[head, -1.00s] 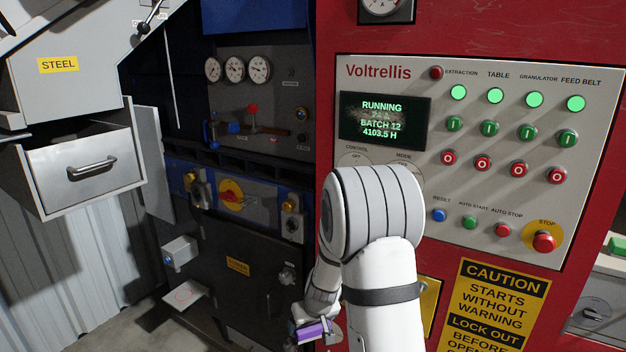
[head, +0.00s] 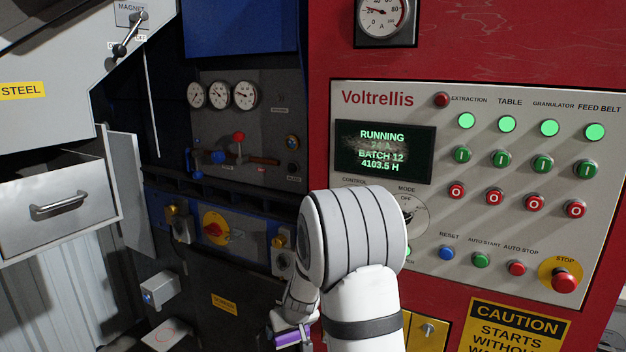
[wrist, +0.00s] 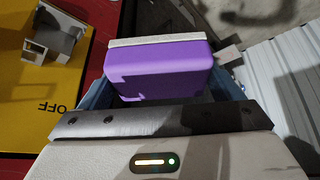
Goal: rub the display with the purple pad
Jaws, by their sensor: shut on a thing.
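The display (head: 385,151) is a dark screen with green text on the Voltrellis panel, with a dull smudge over its second line. My gripper (head: 290,338) is low in the head view, below and left of the display and well apart from it. It is shut on the purple pad (wrist: 160,70), a purple block with a pale layer along its far side in the wrist view. The pad also shows at the bottom edge of the head view (head: 288,338). My arm covers part of the panel's lower left.
The grey panel (head: 470,217) carries green and red buttons, a mode knob (head: 408,213) and a red stop button (head: 564,282). An open steel drawer (head: 55,205) juts out at left. A yellow switch plate (wrist: 40,80) lies close to the gripper in the wrist view.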

